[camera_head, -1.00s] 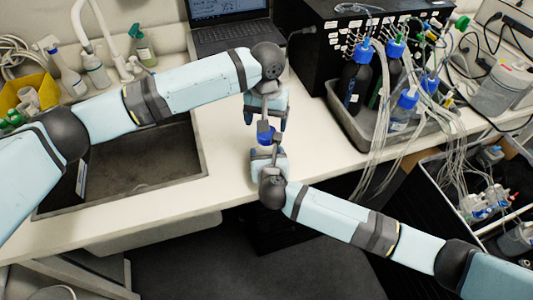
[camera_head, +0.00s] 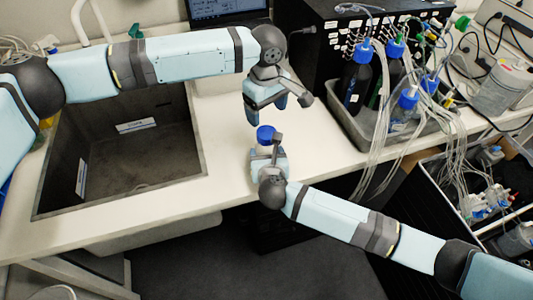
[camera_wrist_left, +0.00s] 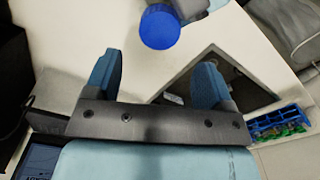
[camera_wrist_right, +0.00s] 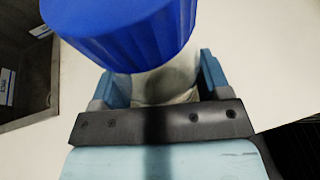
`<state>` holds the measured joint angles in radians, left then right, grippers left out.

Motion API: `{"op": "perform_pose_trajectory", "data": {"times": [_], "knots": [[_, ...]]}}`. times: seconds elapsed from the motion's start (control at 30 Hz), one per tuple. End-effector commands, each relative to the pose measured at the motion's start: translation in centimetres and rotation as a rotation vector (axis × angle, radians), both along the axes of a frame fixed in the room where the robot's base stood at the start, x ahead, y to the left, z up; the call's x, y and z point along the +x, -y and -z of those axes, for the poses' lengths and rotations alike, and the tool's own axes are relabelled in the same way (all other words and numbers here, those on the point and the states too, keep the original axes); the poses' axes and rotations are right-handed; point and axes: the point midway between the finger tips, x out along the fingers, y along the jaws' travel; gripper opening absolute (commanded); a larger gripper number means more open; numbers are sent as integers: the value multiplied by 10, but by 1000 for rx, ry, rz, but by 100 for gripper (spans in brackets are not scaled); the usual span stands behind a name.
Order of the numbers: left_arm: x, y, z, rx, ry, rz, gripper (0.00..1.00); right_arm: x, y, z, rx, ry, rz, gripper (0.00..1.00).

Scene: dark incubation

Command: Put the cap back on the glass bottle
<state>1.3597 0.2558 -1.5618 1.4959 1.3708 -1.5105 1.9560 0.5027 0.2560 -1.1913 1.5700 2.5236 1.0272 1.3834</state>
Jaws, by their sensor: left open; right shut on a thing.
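The glass bottle (camera_wrist_right: 165,85) is held between the fingers of my right gripper (camera_wrist_right: 158,88), which is shut on it. The blue cap (camera_head: 265,133) sits on top of the bottle. It fills the upper part of the right wrist view (camera_wrist_right: 125,35) and also shows in the left wrist view (camera_wrist_left: 160,27). Whether it is fully seated I cannot tell. My left gripper (camera_head: 270,106) is open and empty, above and behind the cap in the head view. Its two spread fingers (camera_wrist_left: 157,78) are apart from the cap. The bottle's lower part is hidden by my right gripper.
A dark sink (camera_head: 150,150) is sunk into the white counter (camera_head: 222,170) at left. A grey tray (camera_head: 350,135) with several bottles and tubes stands at right, beside a black box (camera_head: 325,45). A laptop (camera_head: 228,10) is at the back.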

Motion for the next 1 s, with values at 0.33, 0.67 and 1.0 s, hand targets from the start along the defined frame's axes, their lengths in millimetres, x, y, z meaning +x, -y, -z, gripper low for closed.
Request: {"op": "perform_pose_trajectory", "data": {"times": [0.33,0.67,1.0], "knots": [[0,0,8,0,0,2,77,0,0,0,0,0,0,4],[0,0,57,1,0,4,77,0,0,0,0,0,0,4],[0,0,80,1,1,3,77,0,0,0,0,0,0,4]]}}
